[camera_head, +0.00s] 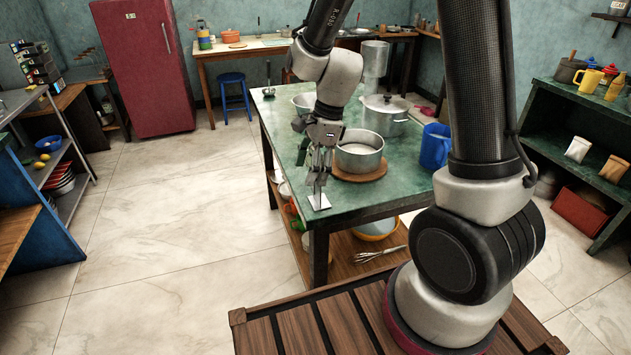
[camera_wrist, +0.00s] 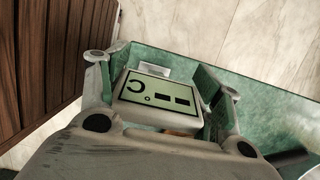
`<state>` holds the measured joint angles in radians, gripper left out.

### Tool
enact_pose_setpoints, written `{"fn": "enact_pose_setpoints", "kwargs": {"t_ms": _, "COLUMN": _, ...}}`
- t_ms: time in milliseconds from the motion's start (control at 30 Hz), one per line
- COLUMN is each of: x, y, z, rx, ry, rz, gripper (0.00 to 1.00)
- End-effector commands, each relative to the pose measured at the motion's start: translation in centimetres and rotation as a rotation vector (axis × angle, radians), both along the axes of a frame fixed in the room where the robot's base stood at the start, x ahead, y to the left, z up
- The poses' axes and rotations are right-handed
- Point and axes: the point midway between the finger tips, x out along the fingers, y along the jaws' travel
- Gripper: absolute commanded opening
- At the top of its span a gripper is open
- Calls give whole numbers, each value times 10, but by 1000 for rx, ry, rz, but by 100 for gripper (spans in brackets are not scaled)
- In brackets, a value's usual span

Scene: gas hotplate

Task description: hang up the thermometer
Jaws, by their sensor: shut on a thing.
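The thermometer (camera_wrist: 160,97) is a small pale box with a greenish display and dark marks, seen in the wrist view. It sits between the two fingers of my gripper (camera_head: 318,178), which is shut on it. In the head view my gripper points down over the near left corner of the green table (camera_head: 350,208). The thermometer is too small and too covered by the fingers to make out clearly there. A small whitish plate (camera_head: 319,202) shows at the table corner just below my fingertips. A pale patch (camera_wrist: 156,68) also shows just beyond the thermometer in the wrist view.
An open metal pot (camera_head: 359,161) on a round wooden board stands right of my gripper. A lidded pot (camera_head: 386,116) and a blue jug (camera_head: 435,147) stand beyond it. The lower shelf holds bowls and a whisk (camera_head: 380,253). The floor left of the table is clear.

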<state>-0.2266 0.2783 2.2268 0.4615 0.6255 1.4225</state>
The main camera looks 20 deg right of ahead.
Motion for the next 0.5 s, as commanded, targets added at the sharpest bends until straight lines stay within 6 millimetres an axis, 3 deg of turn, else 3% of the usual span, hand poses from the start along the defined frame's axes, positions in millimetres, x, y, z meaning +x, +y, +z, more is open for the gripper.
{"fn": "enact_pose_setpoints", "kwargs": {"t_ms": 167, "x": 1, "y": 0, "z": 11, "rx": 1, "ry": -3, "rz": 1, "gripper": 41}}
{"fn": "enact_pose_setpoints", "kwargs": {"t_ms": 500, "x": 1, "y": 0, "z": 80, "rx": 1, "ry": -5, "rz": 1, "gripper": 41}}
